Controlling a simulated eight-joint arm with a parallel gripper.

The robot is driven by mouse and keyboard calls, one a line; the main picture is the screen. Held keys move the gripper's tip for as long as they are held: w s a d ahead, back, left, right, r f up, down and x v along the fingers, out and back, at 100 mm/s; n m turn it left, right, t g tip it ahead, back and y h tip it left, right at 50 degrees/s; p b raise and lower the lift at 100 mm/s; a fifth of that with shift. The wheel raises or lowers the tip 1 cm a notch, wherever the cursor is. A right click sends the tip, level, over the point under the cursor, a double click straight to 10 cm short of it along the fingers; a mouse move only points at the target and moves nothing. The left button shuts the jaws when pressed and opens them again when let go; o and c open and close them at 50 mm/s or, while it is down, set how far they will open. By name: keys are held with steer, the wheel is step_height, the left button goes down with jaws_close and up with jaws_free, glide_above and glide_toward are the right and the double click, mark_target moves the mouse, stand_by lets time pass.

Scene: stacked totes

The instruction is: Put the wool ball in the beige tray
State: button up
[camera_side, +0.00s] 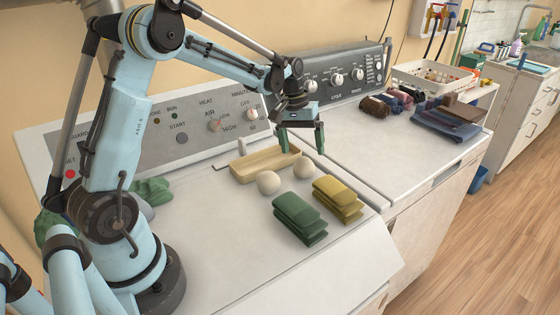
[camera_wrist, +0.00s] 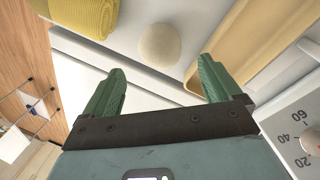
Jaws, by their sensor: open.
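Two cream wool balls lie on the white machine top in the side view: one ball (camera_side: 268,182) in front of the tray, the other ball (camera_side: 303,168) by its right end. The beige tray (camera_side: 242,175) is shallow and looks empty, though my gripper hides part of its right end. My gripper (camera_side: 302,149) is open, pointing down above the tray's right end and the right ball, with nothing between its green fingers. In the wrist view, a wool ball (camera_wrist: 159,45) lies beyond the fingertips (camera_wrist: 162,68), beside the tray (camera_wrist: 265,45).
Folded green cloths (camera_side: 299,218) and folded yellow cloths (camera_side: 338,198) lie in front of the balls. A control panel (camera_side: 200,122) rises behind the tray. Rolled cloths, dark folded fabric (camera_side: 450,122) and a white basket (camera_side: 435,77) are at the right.

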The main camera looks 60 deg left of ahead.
mark_target(302, 158)
steer(key=shift+s+d+f, duration=0.1)
steer(key=shift+d+f, duration=0.1)
steer(key=shift+f, duration=0.65)
steer(key=shift+s+d+f, duration=0.1)
steer(key=shift+d+f, duration=0.1)
steer(key=shift+f, duration=0.65)
steer(key=shift+d+f, duration=0.2)
steer(key=shift+f, duration=0.65)
steer(key=shift+c, duration=0.3)
steer(key=c, duration=1.1)
steer(key=shift+c, duration=0.2)
